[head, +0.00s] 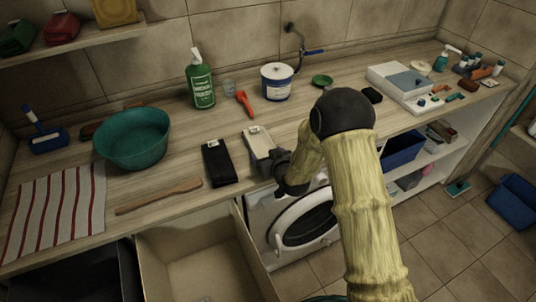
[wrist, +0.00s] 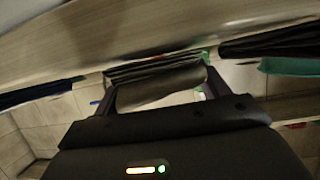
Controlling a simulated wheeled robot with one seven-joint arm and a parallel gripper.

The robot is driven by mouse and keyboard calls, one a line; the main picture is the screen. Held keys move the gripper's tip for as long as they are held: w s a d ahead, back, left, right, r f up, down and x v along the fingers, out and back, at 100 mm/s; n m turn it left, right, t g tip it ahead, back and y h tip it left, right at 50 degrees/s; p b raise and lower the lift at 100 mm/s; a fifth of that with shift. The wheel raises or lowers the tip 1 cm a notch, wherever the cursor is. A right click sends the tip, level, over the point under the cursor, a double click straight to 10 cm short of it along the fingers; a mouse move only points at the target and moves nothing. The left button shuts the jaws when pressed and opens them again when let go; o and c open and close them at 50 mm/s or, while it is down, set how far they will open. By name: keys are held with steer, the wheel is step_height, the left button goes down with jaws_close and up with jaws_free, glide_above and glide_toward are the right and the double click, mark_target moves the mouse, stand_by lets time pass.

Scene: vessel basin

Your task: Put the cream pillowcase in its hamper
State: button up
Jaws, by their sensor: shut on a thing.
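The cream pillowcase (head: 258,141) is a folded pale cloth with a small white tag, at the front edge of the counter in the head view. My gripper (head: 282,158) is shut on its near end. In the wrist view my gripper (wrist: 158,88) has the folded layers of the pillowcase (wrist: 160,78) between its fingers. I cannot tell whether the cloth still touches the counter. A cream open hamper (head: 158,243) stands below the counter front, left of the washing machine, and its visible inside looks empty. A dark hamper (head: 75,278) is left of it.
A folded black cloth (head: 218,162) lies just left of the pillowcase. A wooden stick (head: 158,196), striped towel (head: 55,210) and green basin (head: 132,138) are further left. The washing machine (head: 300,232) is below the gripper. An orange-handled tool (head: 244,103) and white tub (head: 277,82) stand behind.

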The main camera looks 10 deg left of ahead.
steer(key=shift+f, duration=0.25)
steer(key=o, duration=1.1)
steer(key=shift+r, duration=0.1)
steer(key=shift+s+d, duration=0.2)
steer(key=shift+s, duration=0.15)
steer(key=p+v, duration=0.1)
steer(key=v, duration=0.4)
steer(key=p+v, duration=0.1)
steer(key=v, duration=0.5)
steer(key=p+v, duration=0.1)
steer(key=v, duration=0.4)
steer(key=shift+s+r, duration=0.2)
steer(key=shift+r, duration=0.2)
